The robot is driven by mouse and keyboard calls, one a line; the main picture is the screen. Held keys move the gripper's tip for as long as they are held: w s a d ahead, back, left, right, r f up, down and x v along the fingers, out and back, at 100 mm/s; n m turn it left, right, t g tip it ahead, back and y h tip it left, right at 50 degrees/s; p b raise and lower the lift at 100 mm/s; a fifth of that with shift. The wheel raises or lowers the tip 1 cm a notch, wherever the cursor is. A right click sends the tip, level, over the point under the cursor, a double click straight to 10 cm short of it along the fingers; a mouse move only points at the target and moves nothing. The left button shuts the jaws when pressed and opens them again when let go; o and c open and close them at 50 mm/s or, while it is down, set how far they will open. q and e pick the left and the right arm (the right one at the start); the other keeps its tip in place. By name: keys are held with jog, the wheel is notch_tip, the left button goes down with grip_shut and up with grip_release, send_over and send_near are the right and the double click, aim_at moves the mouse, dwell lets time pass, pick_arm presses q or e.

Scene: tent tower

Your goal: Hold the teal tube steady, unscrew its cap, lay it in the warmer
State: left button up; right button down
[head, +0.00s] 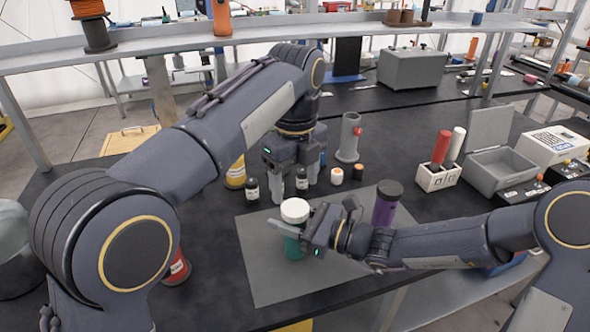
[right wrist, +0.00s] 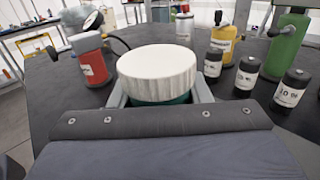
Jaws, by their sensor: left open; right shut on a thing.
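The teal tube (head: 294,248) stands upright over the grey mat, with its white ribbed cap (head: 295,210) on top. My right gripper (head: 292,230) is shut around the tube's body just below the cap. The right wrist view shows the cap (right wrist: 158,72) between the fingers, with a thin teal strip (right wrist: 168,101) under it. My left gripper (head: 294,184) is open, pointing down behind and above the cap, with nothing between its fingers. A grey open-lidded box (head: 497,168), which looks like the warmer, stands at the right. Most of the tube is hidden in the right wrist view.
A purple tube (head: 384,208) stands on the grey mat (head: 262,283), close behind my right forearm. Several small dark bottles (right wrist: 246,72) stand behind the tube. A red bottle (right wrist: 92,62) is to the left. A white rack (head: 436,179) holds a red and a white tube beside the box.

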aim_at(295, 207)
pick_arm(q)
notch_tip(295, 207, down, 6)
jog(key=shift+r, duration=0.15)
jog(key=shift+c, duration=0.2)
jog(key=c, duration=1)
jog(key=shift+o, duration=0.2)
jog(key=n, duration=1.3)
jog(key=shift+n, duration=0.4)
jog(key=o, duration=1.1)
